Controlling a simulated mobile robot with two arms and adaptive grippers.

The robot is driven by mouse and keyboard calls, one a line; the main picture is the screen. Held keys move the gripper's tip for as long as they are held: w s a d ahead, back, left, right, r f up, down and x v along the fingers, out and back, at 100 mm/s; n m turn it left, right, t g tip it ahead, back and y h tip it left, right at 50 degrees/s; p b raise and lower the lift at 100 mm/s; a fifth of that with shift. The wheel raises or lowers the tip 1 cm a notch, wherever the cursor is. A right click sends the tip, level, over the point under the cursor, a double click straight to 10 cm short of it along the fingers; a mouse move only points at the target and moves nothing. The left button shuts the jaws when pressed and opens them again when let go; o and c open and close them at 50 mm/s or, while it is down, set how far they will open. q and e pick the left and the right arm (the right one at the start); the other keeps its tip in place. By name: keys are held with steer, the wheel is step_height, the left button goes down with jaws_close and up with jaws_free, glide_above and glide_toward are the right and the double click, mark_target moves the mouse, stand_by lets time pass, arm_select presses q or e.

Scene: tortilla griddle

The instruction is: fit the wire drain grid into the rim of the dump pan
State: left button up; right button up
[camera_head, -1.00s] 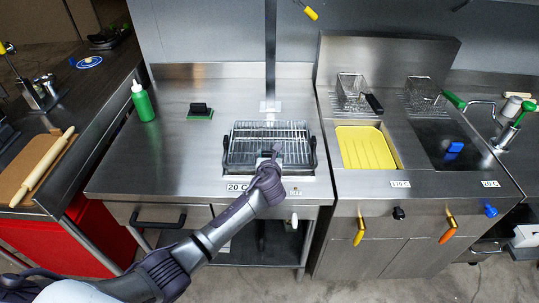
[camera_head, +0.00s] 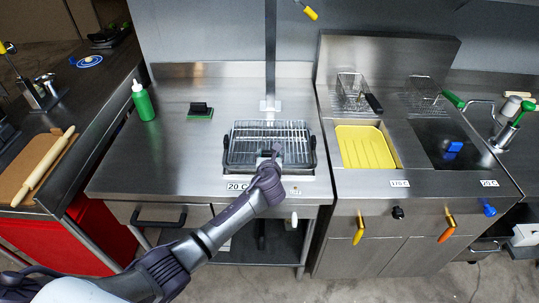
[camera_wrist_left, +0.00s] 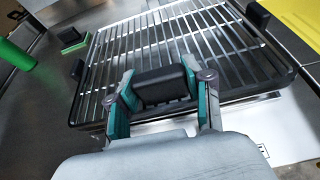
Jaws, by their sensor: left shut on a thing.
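The wire drain grid (camera_head: 270,134) is a rack of parallel silver bars. It lies over the dump pan (camera_head: 227,162), a dark-rimmed rectangular pan with black side handles on the left steel counter. In the left wrist view the grid (camera_wrist_left: 180,45) appears roughly flat within the dark rim (camera_wrist_left: 283,83); I cannot tell whether its edges are seated all round. My left gripper (camera_head: 268,155) is at the grid's near edge. In the wrist view the gripper (camera_wrist_left: 163,98) is shut on the black grip block (camera_wrist_left: 163,84) there. My right gripper is not in view.
A green bottle (camera_head: 143,101) and a black-and-green scraper block (camera_head: 200,110) stand left on the counter. The fryer with a yellow basin (camera_head: 365,147) and wire baskets (camera_head: 352,87) is at right. A post (camera_head: 271,60) rises behind the pan. The counter's left half is mostly clear.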

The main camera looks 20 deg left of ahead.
arm_select(q)
steer(key=shift+r+p, duration=0.1)
steer(key=shift+p, duration=0.25)
steer(key=shift+f+b, duration=0.75)
steer(key=shift+f, duration=0.35)
steer(key=o, duration=1.4)
steer(key=shift+s, duration=0.15)
steer(key=v, duration=1.1)
steer(key=shift+s+d+r, duration=0.15)
steer(key=shift+s+d, duration=0.1)
steer(key=shift+s, duration=0.1)
